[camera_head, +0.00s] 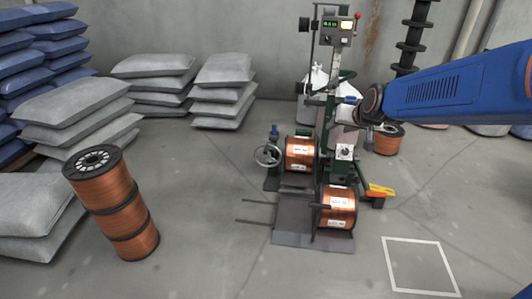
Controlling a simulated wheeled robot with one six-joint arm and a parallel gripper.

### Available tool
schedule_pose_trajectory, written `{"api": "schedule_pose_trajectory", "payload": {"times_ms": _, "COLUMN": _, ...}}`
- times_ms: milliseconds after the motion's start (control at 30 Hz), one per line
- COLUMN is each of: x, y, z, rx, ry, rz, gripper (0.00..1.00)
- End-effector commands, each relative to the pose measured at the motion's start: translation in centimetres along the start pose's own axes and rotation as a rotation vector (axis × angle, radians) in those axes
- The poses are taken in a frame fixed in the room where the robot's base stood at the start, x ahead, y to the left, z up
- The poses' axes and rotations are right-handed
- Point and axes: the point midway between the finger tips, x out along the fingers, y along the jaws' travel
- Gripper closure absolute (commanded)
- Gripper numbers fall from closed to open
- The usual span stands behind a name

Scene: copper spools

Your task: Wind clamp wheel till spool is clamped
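The clamp wheel (268,155), a grey spoked handwheel, is on the left side of the dark green winding machine (328,135). Just right of it, a copper spool (299,155) with a white label sits in the machine. I cannot tell whether the spool is clamped. A second copper spool (338,207) stands lower, at the machine's front, above a grey plate. My blue arm reaches in from the right, and my gripper (385,128) is small at its end, right of the machine's post. It is apart from the wheel, and its fingers are unclear.
A leaning stack of copper spools (130,220) stands at left. Grey sacks (155,83) and blue sacks line the back and left. Another spool (389,140) is behind my gripper. Two rods (258,222) jut left from the machine's base. A white floor square (420,265) is empty.

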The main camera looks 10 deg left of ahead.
Motion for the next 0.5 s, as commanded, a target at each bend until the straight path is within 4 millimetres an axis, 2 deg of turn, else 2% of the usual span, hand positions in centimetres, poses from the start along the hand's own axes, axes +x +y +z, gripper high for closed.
{"api": "schedule_pose_trajectory", "payload": {"times_ms": 33, "x": 1.5, "y": -0.5, "z": -0.5, "rx": 0.001, "ry": 0.008, "rz": -0.004, "gripper": 0.61}}
{"api": "schedule_pose_trajectory", "payload": {"times_ms": 500, "x": 13.1, "y": -5.0, "z": -5.1, "rx": 0.034, "ry": 0.143, "rz": -0.029, "gripper": 0.61}}
